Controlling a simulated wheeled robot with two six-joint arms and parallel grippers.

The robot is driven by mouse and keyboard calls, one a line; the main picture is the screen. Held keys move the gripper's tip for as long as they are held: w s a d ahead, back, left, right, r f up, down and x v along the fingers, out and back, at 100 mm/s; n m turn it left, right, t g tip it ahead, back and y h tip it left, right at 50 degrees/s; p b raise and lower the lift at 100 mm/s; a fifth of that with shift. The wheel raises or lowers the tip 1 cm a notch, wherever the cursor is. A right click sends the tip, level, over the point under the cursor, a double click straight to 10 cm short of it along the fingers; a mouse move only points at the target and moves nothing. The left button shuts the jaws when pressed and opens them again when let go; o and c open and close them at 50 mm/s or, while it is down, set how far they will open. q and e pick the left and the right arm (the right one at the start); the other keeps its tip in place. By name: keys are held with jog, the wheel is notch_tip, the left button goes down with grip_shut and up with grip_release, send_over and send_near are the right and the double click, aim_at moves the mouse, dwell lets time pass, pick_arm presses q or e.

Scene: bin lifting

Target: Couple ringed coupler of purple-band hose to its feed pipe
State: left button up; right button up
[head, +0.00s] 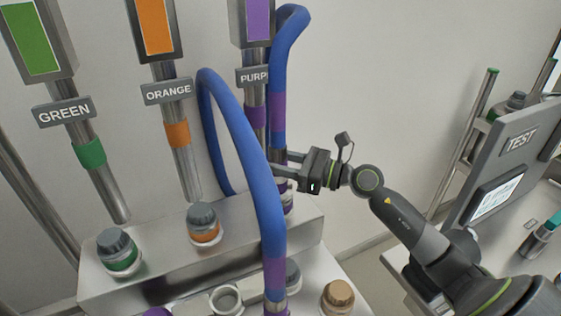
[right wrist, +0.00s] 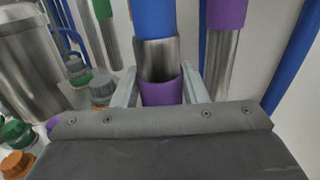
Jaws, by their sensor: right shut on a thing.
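My right gripper (head: 283,172) reaches in from the right, shut on the metal coupler (right wrist: 156,58) of a blue hose (right wrist: 153,16). A purple ring (right wrist: 162,92) on the coupler sits between the fingers in the right wrist view. The coupler's lower end is hidden by the gripper body. The feed pipe labelled purple, with its purple band (head: 255,117), hangs just left of the held hose (head: 279,75) in the head view. In the right wrist view the pipe (right wrist: 222,55) stands just right of the coupler, apart from it. My left gripper is not in view.
Another blue hose stretch (head: 245,150) with a purple band (head: 274,272) arches in front of the pipes. Green (head: 90,153) and orange (head: 177,134) banded pipes hang left. Capped fittings stand on the metal bench (head: 160,262). A test panel (head: 510,150) stands right.

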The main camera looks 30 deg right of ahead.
jog(key=shift+f, duration=0.1)
dwell(0.3)
jog(key=o, duration=1.3)
jog(key=shift+c, duration=0.2)
jog(key=shift+o, duration=0.4)
jog(key=o, duration=0.4)
notch_tip(320, 180, up, 12)
jog(key=p, duration=1)
